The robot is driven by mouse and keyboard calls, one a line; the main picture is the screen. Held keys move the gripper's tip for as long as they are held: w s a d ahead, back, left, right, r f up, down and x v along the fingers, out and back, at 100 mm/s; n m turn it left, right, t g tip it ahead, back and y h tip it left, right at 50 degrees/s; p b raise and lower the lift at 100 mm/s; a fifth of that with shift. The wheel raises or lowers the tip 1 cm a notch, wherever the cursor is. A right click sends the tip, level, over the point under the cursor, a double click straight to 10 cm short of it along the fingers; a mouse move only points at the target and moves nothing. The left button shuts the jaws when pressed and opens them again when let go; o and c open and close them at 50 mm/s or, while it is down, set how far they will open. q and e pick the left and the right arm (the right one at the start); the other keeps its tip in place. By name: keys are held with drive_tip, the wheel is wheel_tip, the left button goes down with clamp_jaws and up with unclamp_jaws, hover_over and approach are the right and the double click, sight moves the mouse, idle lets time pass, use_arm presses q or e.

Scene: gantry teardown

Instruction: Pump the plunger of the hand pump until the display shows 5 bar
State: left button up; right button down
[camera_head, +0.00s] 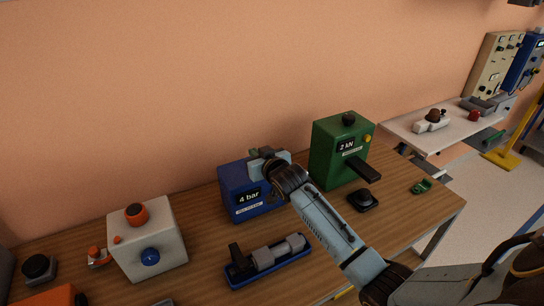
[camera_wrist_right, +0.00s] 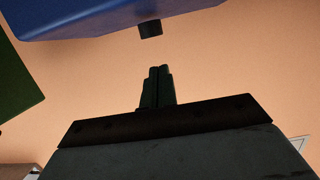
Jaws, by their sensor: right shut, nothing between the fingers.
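The hand pump is a blue box (camera_head: 240,180) on the wooden table, and its display (camera_head: 249,196) reads 4 bar. In the right wrist view the blue box (camera_wrist_right: 90,22) fills the top edge, with a small dark block (camera_wrist_right: 150,28), seemingly the plunger, sticking out of it. My right gripper (camera_head: 254,152) is at the top of the box and hides part of it, including the plunger, in the head view. In the right wrist view its fingers (camera_wrist_right: 158,70) are shut and empty, pointing at the dark block with a small gap between. My left gripper is out of view.
A white box (camera_head: 134,261) stands to the left. A blue-based clamp-like device (camera_head: 268,274) lies in front. My right arm crosses the table's right half.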

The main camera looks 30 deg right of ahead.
drive_tip(key=v, duration=1)
drive_tip(key=s+a+f+n+g, duration=0.1)
drive_tip(key=s+a+f+g, duration=0.25)
drive_tip(key=s, duration=0.65)
drive_tip(key=s+a+f+n+g+y, duration=0.15)
drive_tip(key=s+f+g, duration=0.3)
drive_tip(key=s, duration=0.65)
drive_tip(key=s+a+f+g+h, duration=0.1)
drive_tip(key=s+a+f+g, duration=0.3)
drive_tip(key=s, duration=0.6)
wheel_tip(320, 180, down, 31)
drive_tip(key=s+g+b, duration=0.1)
drive_tip(key=s+b, duration=0.1)
drive_tip(key=b, duration=0.4)
drive_tip(key=s+d+f+b, duration=0.1)
drive_tip(key=s+d+f, duration=0.1)
drive_tip(key=s+f, duration=0.6)
drive_tip(key=s+d+f+g+b, duration=0.1)
drive_tip(key=s+f+b, duration=0.1)
drive_tip(key=s+f, duration=0.6)
wheel_tip(320, 180, down, 3)
drive_tip(key=shift+d+r, duration=0.2)
drive_tip(key=shift+d, duration=0.15)
